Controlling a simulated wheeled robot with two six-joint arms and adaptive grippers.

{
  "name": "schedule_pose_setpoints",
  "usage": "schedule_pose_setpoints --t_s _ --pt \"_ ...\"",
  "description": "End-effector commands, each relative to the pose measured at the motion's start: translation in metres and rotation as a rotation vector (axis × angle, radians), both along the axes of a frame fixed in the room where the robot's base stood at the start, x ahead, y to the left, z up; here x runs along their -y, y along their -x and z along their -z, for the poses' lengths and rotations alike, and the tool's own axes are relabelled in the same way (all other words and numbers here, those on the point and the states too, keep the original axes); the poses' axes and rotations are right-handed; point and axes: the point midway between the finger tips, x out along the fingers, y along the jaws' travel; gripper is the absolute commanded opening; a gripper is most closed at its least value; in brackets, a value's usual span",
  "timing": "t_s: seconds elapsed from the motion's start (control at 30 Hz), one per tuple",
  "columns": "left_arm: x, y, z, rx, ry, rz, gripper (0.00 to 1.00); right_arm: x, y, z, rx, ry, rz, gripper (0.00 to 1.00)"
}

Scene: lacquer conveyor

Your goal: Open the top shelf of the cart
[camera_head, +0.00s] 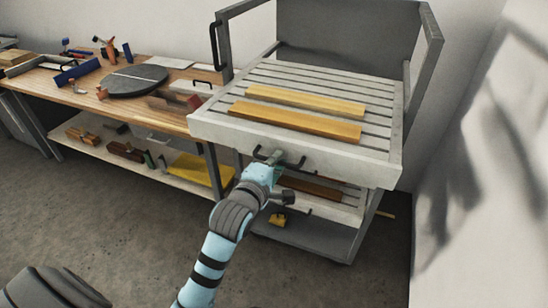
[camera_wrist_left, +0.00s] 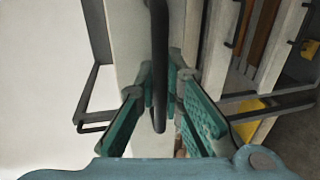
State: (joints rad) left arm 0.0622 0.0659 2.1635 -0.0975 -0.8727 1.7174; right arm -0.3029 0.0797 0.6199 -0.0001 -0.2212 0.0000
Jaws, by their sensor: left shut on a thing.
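The cart's top shelf (camera_head: 225,131) is a pale slatted tray with a pale front board and a dark bar handle (camera_head: 259,153). Its front appears to jut forward of the cart's grey frame (camera_head: 435,45). My left gripper (camera_head: 275,158) is at the front board and shut on this handle. In the left wrist view, the teal fingers of the left gripper (camera_wrist_left: 160,108) stand on both sides of the black handle (camera_wrist_left: 158,45). The fingers partly hide the handle in the head view. My right gripper is not in view.
Two yellowish wooden strips (camera_head: 295,120) lie on the top shelf. A lower shelf (camera_head: 338,209) holds a brown strip. A wooden workbench (camera_head: 45,78) with tools stands to the left. A white wall (camera_head: 480,150) is close on the right. Grey floor in front is clear.

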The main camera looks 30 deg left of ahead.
Motion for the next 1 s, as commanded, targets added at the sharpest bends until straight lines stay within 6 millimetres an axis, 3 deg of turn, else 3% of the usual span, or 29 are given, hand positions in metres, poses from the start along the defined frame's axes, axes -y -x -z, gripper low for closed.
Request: schedule_pose_setpoints --t_s 0.1,0.13,0.27,0.6,0.9,1.0 --pt "0.000 -0.001 -0.002 0.005 0.001 0.002 0.00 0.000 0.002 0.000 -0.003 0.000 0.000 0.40" --pt "0.000 -0.001 -0.002 0.005 0.001 0.002 0.10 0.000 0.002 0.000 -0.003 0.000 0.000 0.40" --pt "0.000 0.000 -0.002 0.005 0.001 0.001 0.29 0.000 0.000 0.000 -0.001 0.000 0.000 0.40" --pt "0.000 0.005 -0.001 0.002 0.002 -0.001 0.29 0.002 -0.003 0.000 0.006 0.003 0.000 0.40" --pt "0.006 0.063 -0.013 0.002 0.004 -0.001 0.29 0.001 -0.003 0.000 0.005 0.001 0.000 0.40" --pt "0.007 0.072 -0.016 0.003 0.002 -0.002 0.29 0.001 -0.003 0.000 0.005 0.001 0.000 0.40"
